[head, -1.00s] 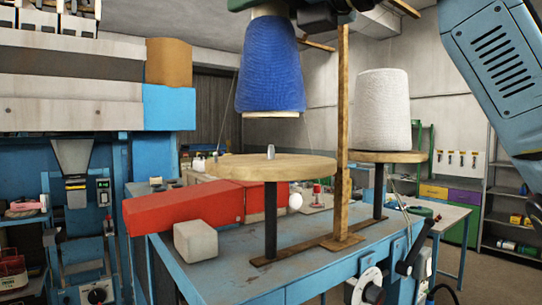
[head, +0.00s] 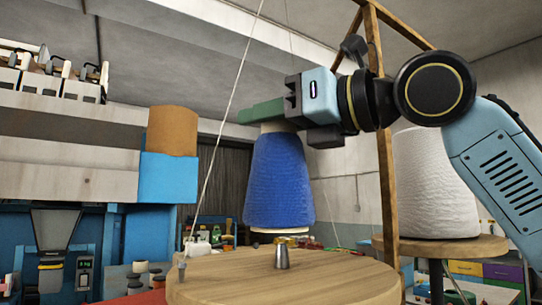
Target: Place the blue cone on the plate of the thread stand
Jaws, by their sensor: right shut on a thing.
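The blue cone (head: 279,182) hangs upright in the head view, its pale base above the round wooden plate (head: 225,284) of the thread stand. My right gripper (head: 266,112) is shut on the cone's top, reaching in from the right. A small metal peg (head: 282,253) stands on the plate, just under the cone's base. A gap shows between the base and the plate. A white cone (head: 433,185) stands on the other plate (head: 455,247) at the right. The stand's wooden post (head: 386,165) rises between the two cones. My left gripper is out of view.
A brown cone-like roll (head: 172,131) sits on a blue block (head: 168,178) at the left, by a grey and blue machine. Thin threads run down past the blue cone. The post stands close to my right forearm.

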